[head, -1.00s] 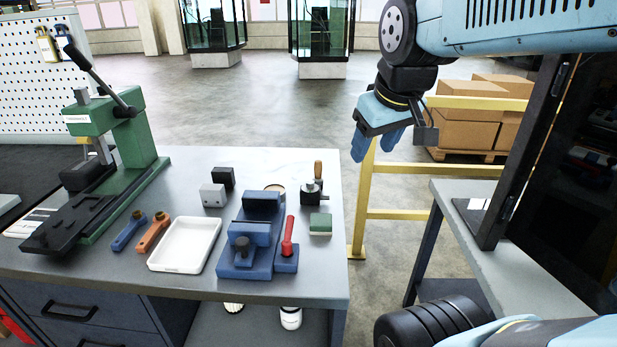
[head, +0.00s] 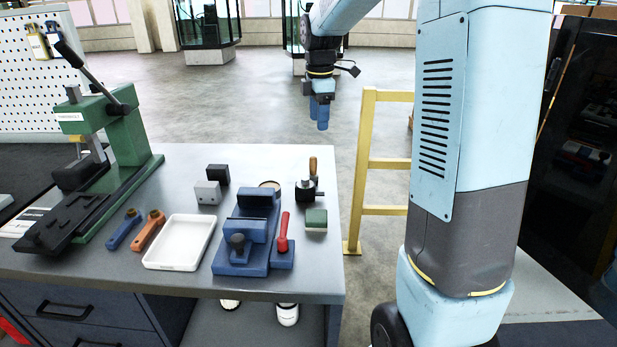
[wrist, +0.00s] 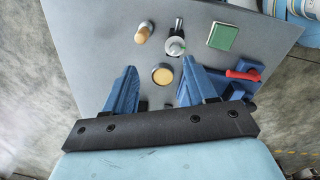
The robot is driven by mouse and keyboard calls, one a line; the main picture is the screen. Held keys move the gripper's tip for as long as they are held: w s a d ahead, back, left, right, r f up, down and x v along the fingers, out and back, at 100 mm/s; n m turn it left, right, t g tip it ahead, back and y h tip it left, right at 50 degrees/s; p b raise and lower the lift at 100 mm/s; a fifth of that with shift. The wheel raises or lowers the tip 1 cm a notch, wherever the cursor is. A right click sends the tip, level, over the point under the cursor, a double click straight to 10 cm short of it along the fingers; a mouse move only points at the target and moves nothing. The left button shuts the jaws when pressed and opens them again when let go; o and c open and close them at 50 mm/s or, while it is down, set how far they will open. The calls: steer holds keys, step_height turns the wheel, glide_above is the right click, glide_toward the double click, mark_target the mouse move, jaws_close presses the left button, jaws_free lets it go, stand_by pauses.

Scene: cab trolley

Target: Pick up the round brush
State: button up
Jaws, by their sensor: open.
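The likely round brush (head: 313,165) stands near the far right corner of the bench, showing an upright wooden handle; its lower part is partly hidden by a dark metal piece in front. In the wrist view the wooden handle (wrist: 143,33) lies beyond the left fingertip, with nothing between the jaws touching it. My gripper (head: 320,113) hangs fingers-down, well above the bench and beyond its far right corner in the head view. It is open and empty; in the wrist view the fingers (wrist: 160,68) stand apart.
Close by are a dark piece with a metal knob (wrist: 175,46), a round tan-topped tin (wrist: 162,75), a green block (head: 316,219) and a blue vise (head: 246,240) with a red-handled tool (head: 283,236). A yellow rail (head: 367,180) stands right of the bench.

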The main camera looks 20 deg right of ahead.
mark_target(313, 157)
steer(key=w+f+n, duration=0.1)
steer(key=w+f, duration=0.1)
steer(key=f, duration=0.4)
steer(key=w+f+n, duration=0.1)
steer(key=f, duration=0.5)
steer(key=w+f+n+g, duration=0.1)
steer(key=w+f, duration=0.1)
steer(key=f, duration=0.4)
steer(key=shift+w+f, duration=0.15)
steer(key=shift+w, duration=0.2)
jaws_close()
